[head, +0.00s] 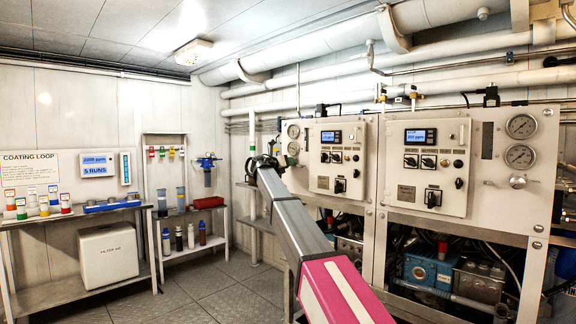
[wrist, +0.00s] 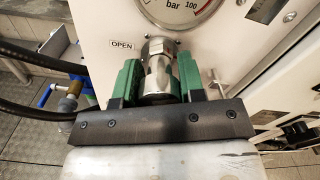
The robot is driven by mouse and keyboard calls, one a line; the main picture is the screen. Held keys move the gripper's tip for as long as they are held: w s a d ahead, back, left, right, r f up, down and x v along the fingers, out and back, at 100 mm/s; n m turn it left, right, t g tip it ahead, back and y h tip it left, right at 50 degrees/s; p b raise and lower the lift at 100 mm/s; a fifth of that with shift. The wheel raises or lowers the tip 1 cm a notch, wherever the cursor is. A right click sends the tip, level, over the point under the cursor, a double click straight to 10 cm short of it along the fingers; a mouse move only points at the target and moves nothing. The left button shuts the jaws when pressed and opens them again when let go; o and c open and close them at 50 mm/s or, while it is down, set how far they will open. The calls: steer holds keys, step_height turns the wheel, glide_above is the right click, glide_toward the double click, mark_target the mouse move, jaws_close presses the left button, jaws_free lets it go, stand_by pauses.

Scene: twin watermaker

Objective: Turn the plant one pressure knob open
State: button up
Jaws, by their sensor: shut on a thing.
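A silver metal pressure knob (wrist: 160,88) sticks out of a pale panel below a round bar gauge (wrist: 182,10) in the wrist view. A small OPEN label (wrist: 122,46) is on the panel to its left. My gripper (wrist: 160,73) has its two green fingers on either side of the knob and is shut on it. In the head view my gripper (head: 268,164) is at the left plant panel (head: 337,160), beside its two gauges (head: 293,131). There the gripper and arm hide the knob. Which plant number this is cannot be read.
The right plant panel (head: 427,163) has two gauges and its own knob (head: 518,182). Black hoses (wrist: 35,60) and a blue-handled valve (wrist: 68,100) are left of the gripper in the wrist view. A bench (head: 75,214) with bottles stands at left. The floor between is clear.

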steer(key=n, duration=0.6)
steer(key=shift+s+f, duration=0.1)
steer(key=shift+n, duration=0.4)
steer(key=o, duration=0.9)
steer(key=v, duration=1)
steer(key=shift+s+a, duration=0.25)
steer(key=shift+a, duration=0.05)
